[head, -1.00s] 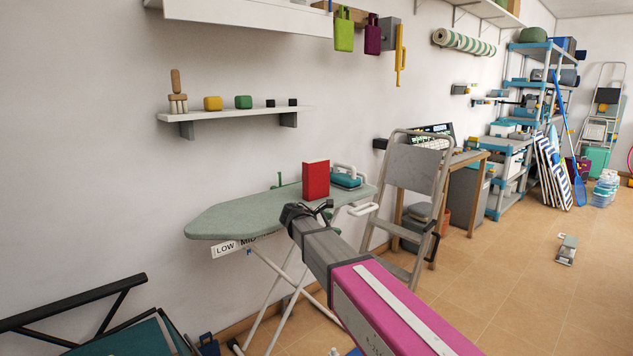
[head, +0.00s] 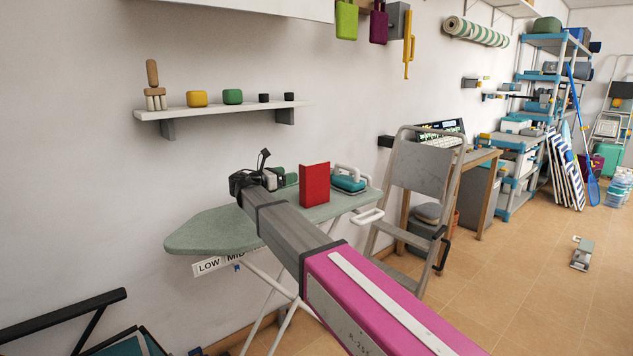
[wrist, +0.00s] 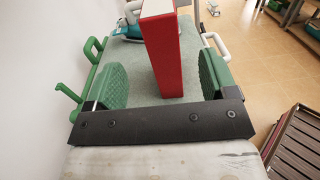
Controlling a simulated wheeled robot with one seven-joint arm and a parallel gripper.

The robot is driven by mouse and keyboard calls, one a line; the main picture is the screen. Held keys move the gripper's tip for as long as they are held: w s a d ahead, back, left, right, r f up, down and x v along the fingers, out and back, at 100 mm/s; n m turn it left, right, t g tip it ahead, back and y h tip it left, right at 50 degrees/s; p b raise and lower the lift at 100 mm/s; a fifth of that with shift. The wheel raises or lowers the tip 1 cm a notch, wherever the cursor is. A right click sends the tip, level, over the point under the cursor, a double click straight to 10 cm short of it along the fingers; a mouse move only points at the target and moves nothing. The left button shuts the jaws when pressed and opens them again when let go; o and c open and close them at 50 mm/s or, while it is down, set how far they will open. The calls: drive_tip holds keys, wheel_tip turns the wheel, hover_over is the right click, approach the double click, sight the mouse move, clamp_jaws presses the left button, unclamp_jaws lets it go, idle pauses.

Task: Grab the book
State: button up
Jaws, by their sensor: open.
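The red book (head: 314,184) stands upright on the green ironing board (head: 205,232), with its pale page edge on top. In the head view my gripper (head: 281,178) is over the board, just left of the book. In the wrist view the book (wrist: 170,55) shows in the space between the two green fingers, nearer the right one, with a gap on each side. My gripper is open and empty. How far the fingers reach along the book is hard to tell.
A teal iron-like item (head: 348,181) lies just right of the book. A green object with a handle (wrist: 93,50) is at the left, by the wall. A grey step ladder (head: 420,170) stands right of the board. A wall shelf (head: 220,110) hangs above. Open floor lies right.

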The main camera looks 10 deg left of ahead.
sight(310, 170)
drive_tip(key=x, duration=0.5)
drive_tip(key=shift+w, duration=0.15)
drive_tip(key=shift+x, duration=2.9)
drive_tip(key=shift+d+f, duration=0.1)
drive_tip(key=shift+f, duration=0.05)
clamp_jaws()
